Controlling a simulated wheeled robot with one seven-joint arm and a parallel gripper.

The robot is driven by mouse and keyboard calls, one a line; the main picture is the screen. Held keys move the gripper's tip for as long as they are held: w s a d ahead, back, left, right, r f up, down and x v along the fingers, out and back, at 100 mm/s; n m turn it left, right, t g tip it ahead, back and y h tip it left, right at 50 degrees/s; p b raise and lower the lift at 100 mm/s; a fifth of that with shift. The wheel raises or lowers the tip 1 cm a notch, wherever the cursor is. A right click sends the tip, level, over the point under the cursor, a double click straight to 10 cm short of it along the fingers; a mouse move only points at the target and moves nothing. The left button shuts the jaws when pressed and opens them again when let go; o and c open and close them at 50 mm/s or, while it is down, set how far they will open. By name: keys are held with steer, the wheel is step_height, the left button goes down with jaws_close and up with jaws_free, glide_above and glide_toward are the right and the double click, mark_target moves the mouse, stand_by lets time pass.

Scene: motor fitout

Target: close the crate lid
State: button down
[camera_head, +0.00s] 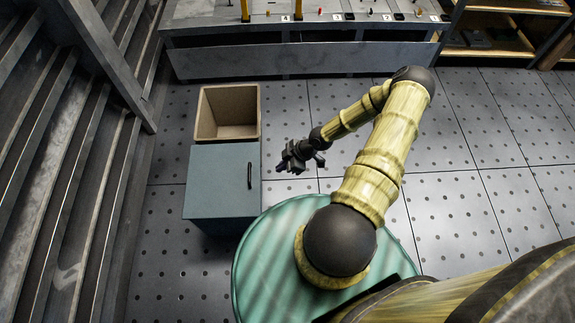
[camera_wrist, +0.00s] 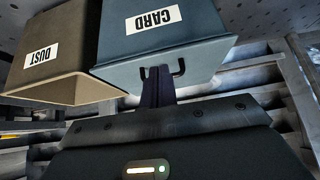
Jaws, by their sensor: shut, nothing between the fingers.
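A blue-grey box (camera_head: 215,185) stands on the floor, its top covered by a flat panel with a dark bar handle (camera_head: 249,176) near the right edge. In the wrist view this box (camera_wrist: 165,52) shows an upside-down CARD label, and the handle (camera_wrist: 181,67) is just beyond my fingertips. My gripper (camera_head: 281,167) is to the right of the handle; in the wrist view my gripper (camera_wrist: 158,72) is shut and empty. The fingers overlap the handle in the picture; I cannot tell whether they touch it. No other lid shows.
An open tan box (camera_head: 228,134) stands directly behind the blue-grey one; in the wrist view the tan box (camera_wrist: 62,65) bears a DUST label. A workbench (camera_head: 300,62) spans the back. Metal stairs (camera_head: 60,150) rise at left. The tiled floor (camera_head: 480,130) at right is clear.

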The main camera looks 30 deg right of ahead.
steer(key=shift+s+d, duration=0.3)
steer(key=shift+d, duration=0.6)
step_height(320, 180, up, 20)
steer(key=s+m+g+h, duration=0.2)
steer(key=m+g+h, duration=0.1)
steer(key=m+h, duration=0.25)
steer(key=s+a+r+m+t, duration=0.1)
steer(key=s+a+r+m, duration=0.15)
steer(key=r, duration=0.35)
steer(key=s+a+r+m+t+h, duration=0.1)
steer(key=a+r+m, duration=0.25)
steer(key=r, duration=0.25)
steer(key=s+a+r+m+t, duration=0.1)
steer(key=s+a+r+m, duration=0.15)
steer(key=r, duration=0.35)
steer(key=w+p+v, duration=0.2)
steer(key=p+v, duration=0.9)
steer(key=p, duration=0.1)
steer(key=w+r+p+v, duration=0.1)
steer(key=w+p+v, duration=0.2)
steer(key=p+v, duration=0.9)
steer(key=shift+w+a+r+n, duration=0.25)
steer(key=shift+w+r+n, duration=0.15)
steer(key=shift+w, duration=0.15)
